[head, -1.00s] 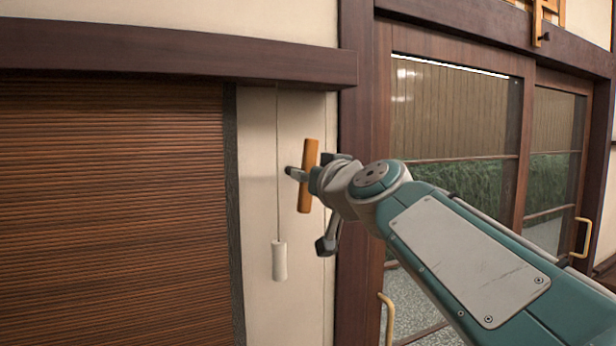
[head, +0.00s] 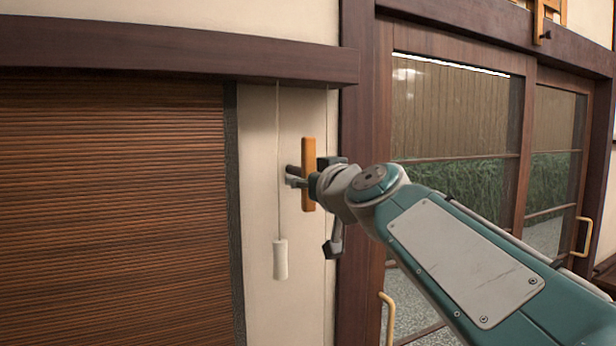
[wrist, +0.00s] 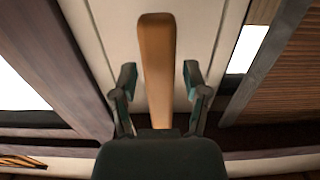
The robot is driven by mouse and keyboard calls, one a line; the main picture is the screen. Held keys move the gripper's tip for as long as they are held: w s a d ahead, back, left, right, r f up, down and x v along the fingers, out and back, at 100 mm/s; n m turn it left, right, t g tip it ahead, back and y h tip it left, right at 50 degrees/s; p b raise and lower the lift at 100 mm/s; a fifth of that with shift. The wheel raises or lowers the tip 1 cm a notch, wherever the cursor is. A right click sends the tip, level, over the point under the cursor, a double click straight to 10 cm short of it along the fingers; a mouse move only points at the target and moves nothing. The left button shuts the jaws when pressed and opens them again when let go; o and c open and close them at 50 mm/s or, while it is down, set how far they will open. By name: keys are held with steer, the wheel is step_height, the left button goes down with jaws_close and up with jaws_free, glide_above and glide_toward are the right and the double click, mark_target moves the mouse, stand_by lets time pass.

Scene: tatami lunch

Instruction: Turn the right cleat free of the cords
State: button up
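The cleat, an orange-brown wooden bar (head: 308,150), stands upright in front of the pale wall strip in the head view. In the wrist view the cleat (wrist: 157,60) runs lengthwise between the two fingers. My gripper (head: 296,176) is at the cleat's middle, with its fingertips reaching past the bar on the wall side. In the wrist view my gripper (wrist: 158,82) is open, with a visible gap on each side of the bar. A thin cord (head: 278,150) hangs left of the cleat and ends in a white pull (head: 280,260). Any cord behind the bar is hidden.
A slatted brown blind (head: 110,210) fills the left. A dark beam (head: 180,50) runs above the cleat. A dark wooden post (head: 362,120) and glazed sliding doors (head: 450,110) with yellow handles (head: 388,318) stand to the right.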

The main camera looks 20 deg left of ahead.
steer(key=shift+s+r, duration=0.1)
steer(key=shift+r, duration=0.15)
steer(key=shift+d, duration=0.15)
steer(key=shift+s+d+r, duration=0.1)
steer(key=shift+s+d, duration=0.1)
steer(key=shift+d, duration=0.05)
steer(key=v, duration=1.1)
steer(key=shift+f, duration=0.3)
steer(key=shift+s, duration=0.1)
